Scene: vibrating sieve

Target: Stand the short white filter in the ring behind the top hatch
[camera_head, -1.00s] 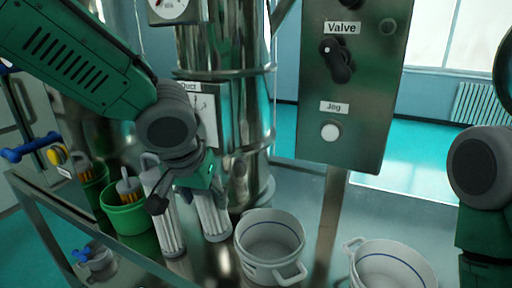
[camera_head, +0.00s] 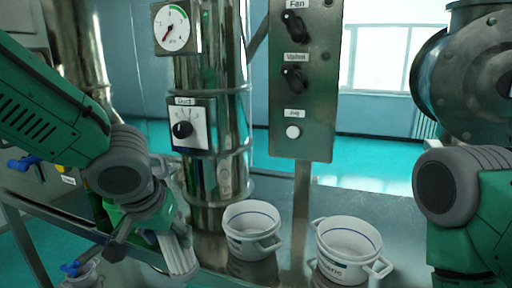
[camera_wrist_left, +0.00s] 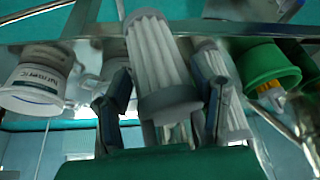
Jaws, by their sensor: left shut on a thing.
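My left gripper (camera_head: 150,215) is at the lower left of the head view, partly hidden by its own wrist. It is shut on a white pleated filter (camera_head: 178,256), which hangs tilted below it. In the left wrist view the filter (camera_wrist_left: 160,50), with a grey end cap, lies between the two fingers (camera_wrist_left: 165,112). A second white filter (camera_wrist_left: 222,85) shows behind it there. I cannot tell by length which filter is the short one. I cannot make out the top hatch or the ring. My right arm shows at the right, its gripper out of view.
Two white pots, one (camera_head: 251,232) left and one (camera_head: 347,250) right, stand on the metal bench. A steel column (camera_head: 208,90) with a Duct dial (camera_head: 188,126) rises behind. A control panel (camera_head: 300,90) stands at centre. A green bin (camera_wrist_left: 262,62) shows in the wrist view.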

